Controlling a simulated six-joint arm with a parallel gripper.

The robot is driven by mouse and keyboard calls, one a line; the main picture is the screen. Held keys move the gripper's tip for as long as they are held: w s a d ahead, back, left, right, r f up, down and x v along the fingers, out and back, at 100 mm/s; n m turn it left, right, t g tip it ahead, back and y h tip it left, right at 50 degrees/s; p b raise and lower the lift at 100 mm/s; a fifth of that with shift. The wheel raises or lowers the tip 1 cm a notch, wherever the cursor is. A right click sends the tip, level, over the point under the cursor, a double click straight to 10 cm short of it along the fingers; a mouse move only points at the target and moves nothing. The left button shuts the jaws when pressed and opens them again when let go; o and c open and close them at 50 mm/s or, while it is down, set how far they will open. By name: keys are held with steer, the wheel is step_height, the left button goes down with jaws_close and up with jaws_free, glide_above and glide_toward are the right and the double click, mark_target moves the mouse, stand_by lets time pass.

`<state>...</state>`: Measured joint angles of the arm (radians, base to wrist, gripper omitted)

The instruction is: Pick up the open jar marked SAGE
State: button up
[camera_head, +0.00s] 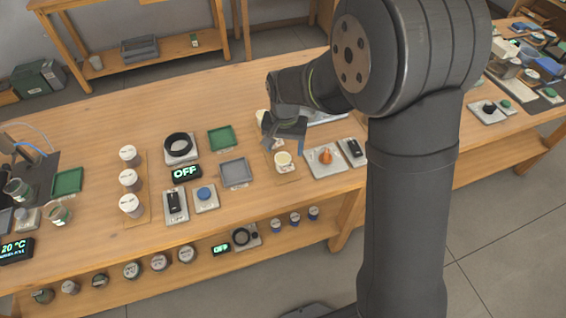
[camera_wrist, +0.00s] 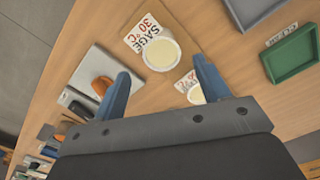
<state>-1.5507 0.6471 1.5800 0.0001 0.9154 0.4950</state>
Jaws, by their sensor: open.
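The SAGE jar (camera_wrist: 160,54) is a small open jar with pale contents, beside a white card reading SAGE 30°C (camera_wrist: 146,35) in the wrist view. In the head view the jar (camera_head: 283,160) stands on a tan board just in front of my gripper (camera_head: 285,128). My gripper is open and empty; its two blue fingers (camera_wrist: 162,74) point toward the jar in the wrist view, with the jar beyond and between the tips. It appears apart from the jar.
A second pale jar (camera_wrist: 195,95) is close by, partly hidden by the right finger. An orange knob (camera_head: 325,156) on a plate stands to the right. A grey tray (camera_head: 236,172) and a green tray (camera_head: 221,138) lie to the left.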

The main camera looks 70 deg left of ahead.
mark_target(283, 159)
steer(key=f, duration=0.6)
steer(key=shift+s+d+f, duration=0.1)
steer(key=shift+s+f, duration=0.1)
steer(key=shift+s, duration=0.1)
steer(key=c, duration=1.1)
